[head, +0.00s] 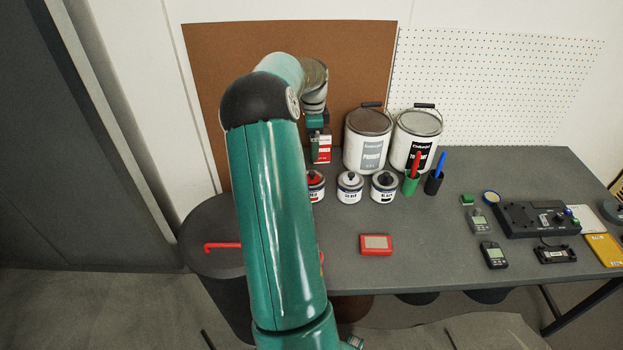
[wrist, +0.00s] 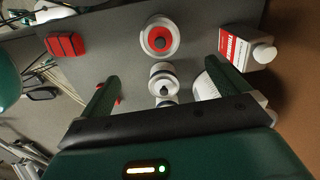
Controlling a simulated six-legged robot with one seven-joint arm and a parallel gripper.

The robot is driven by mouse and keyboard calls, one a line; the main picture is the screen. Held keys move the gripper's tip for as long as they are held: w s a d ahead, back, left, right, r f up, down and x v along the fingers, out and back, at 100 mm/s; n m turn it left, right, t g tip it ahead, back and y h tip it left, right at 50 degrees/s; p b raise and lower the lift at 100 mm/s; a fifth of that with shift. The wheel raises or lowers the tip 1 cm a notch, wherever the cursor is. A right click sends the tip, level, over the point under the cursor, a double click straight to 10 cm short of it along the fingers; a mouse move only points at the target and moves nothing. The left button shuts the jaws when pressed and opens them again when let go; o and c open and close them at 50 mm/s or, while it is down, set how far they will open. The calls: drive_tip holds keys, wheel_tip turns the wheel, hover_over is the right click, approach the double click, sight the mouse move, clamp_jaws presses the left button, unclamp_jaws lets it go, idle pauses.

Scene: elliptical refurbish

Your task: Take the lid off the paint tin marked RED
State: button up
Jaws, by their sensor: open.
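The paint tin with the red top (head: 317,181) stands on the grey table, partly hidden by my arm in the head view; its label is too small to read surely. In the wrist view the red-topped tin (wrist: 158,24) shows from above, its lid on with a dark knob at the centre. My gripper (wrist: 168,69) is open and empty. The tin lies beyond the fingertips in the picture, apart from them. In the head view my gripper (head: 317,140) hangs above and behind the small tins.
Two similar small tins (head: 350,190) (head: 384,188) stand to the right. A red-and-white thinner container (wrist: 238,47) stands close to the right finger. Pen cups (head: 411,184) and a red box (head: 376,245) are nearby.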

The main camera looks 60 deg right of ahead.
sight(312, 173)
wheel_tip(312, 173, down, 14)
drive_tip(key=shift+r, duration=0.15)
idle(0.4)
drive_tip(key=shift+c, duration=0.4)
drive_tip(key=shift+w, duration=0.1)
drive_tip(key=c, duration=0.9)
